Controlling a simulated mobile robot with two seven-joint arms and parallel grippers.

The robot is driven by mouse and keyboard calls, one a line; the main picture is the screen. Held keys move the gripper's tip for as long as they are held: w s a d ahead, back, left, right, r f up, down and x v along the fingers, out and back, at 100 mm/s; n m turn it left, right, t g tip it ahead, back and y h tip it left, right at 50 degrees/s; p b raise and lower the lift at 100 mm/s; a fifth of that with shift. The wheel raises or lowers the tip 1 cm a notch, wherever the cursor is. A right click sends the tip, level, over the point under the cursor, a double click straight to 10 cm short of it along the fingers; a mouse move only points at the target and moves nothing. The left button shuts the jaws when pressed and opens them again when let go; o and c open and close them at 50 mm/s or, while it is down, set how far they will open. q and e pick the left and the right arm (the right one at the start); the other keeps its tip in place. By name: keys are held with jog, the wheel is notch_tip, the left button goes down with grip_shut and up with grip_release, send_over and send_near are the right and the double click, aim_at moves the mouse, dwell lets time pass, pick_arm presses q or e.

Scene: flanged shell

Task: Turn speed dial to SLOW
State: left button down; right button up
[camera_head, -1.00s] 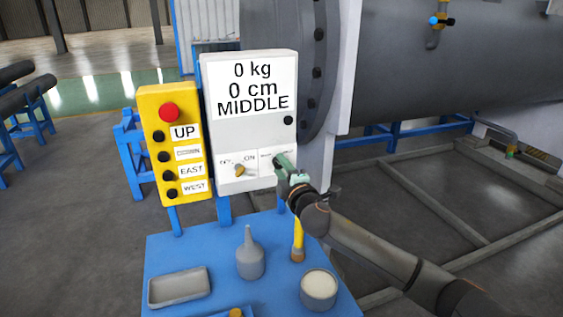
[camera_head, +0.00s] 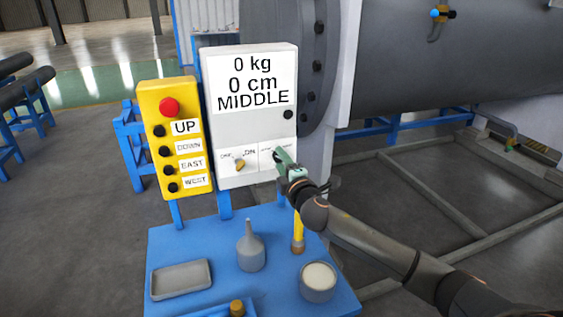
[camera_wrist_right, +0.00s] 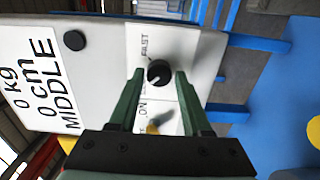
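The speed dial (camera_wrist_right: 159,73) is a small black knob with a light pointer mark on the white control box (camera_head: 248,119). The word FAST shows beside it in the right wrist view; the other speed labels are hidden or too small to read. My right gripper (camera_wrist_right: 159,76) is open, with its two green fingers on either side of the dial; I cannot tell whether they touch it. In the head view the right gripper (camera_head: 281,155) is at the box's lower right and partly hides the dial. The box's screen reads 0 kg, 0 cm, MIDDLE. My left gripper is not in view.
A yellow knob (camera_head: 239,164) marked ON sits left of the speed dial. A yellow button box (camera_head: 151,96) stands to the left. Below, a blue table (camera_head: 217,222) holds a grey tray (camera_head: 181,279), a funnel-shaped bottle (camera_head: 250,251) and a round cup (camera_head: 318,281).

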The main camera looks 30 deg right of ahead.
jog(key=shift+o, duration=1.3)
jog(key=b+v, duration=0.2)
jog(key=v, duration=1)
jog(key=shift+s, duration=0.3)
